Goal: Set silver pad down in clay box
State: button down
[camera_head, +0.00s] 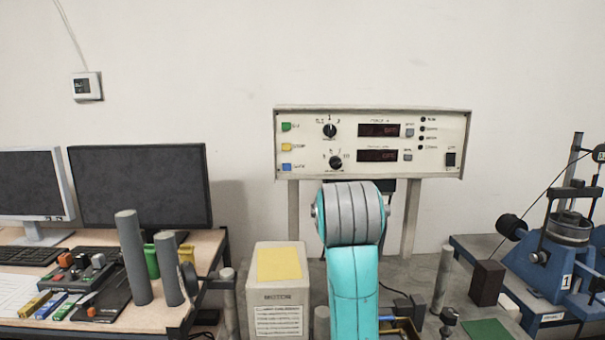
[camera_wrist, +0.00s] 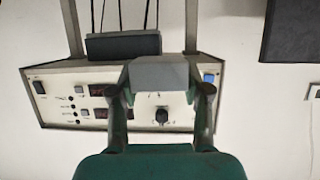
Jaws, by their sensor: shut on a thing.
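The silver pad (camera_wrist: 160,73) is a plain grey block in the wrist view. My gripper (camera_wrist: 162,92) is shut on it, with one finger at each side. In the head view my own arm hides the gripper and the pad.
A control panel (camera_head: 371,143) on posts stands behind my arm; it fills much of the wrist view too. A beige motor box (camera_head: 278,293) is left of my arm. A metal post (camera_head: 442,279), a dark brown block (camera_head: 487,283) and a blue machine (camera_head: 553,265) stand to the right.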

jog(key=s+d+f, duration=0.3)
jog(key=d+f, duration=0.5)
jog(key=f, duration=0.1)
jog(key=y, duration=0.1)
send_over(388, 332)
jog(key=s, duration=0.3)
notch_tip(388, 332, down, 7)
jog(key=shift+n, duration=0.4)
jog(key=shift+w+f, duration=0.1)
jog(key=shift+f, duration=4.65)
jog(key=shift+f, duration=0.2)
jog(key=shift+c, duration=2.2)
grip_release()
jog(key=shift+f, duration=0.15)
jog(key=shift+r+v, duration=0.2)
jog(key=shift+v, duration=3.7)
jog(key=shift+w, duration=0.15)
jog(key=shift+a, duration=0.1)
